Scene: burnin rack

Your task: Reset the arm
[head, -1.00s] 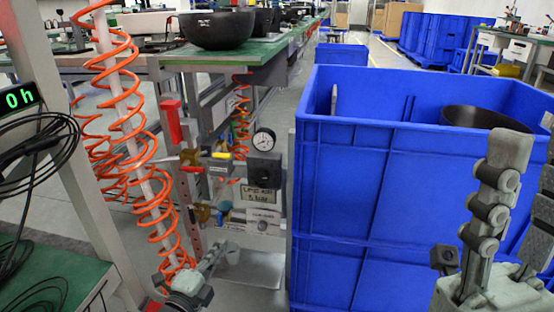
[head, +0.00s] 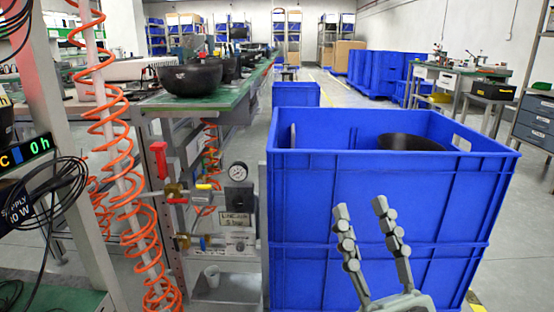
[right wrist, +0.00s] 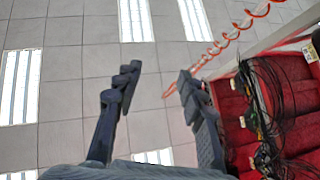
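My right gripper (head: 360,208) points upward in the head view, in front of the large blue crate (head: 372,190). Its two fingers stand apart with nothing between them. In the right wrist view the same gripper (right wrist: 155,80) is open against the ceiling, its fingers spread and empty. My left gripper does not show in either current view.
A black bowl (head: 410,142) sits inside the crate. Another black bowl (head: 189,78) stands on the green bench (head: 160,103). Black cables (head: 55,185) hang from the left rack.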

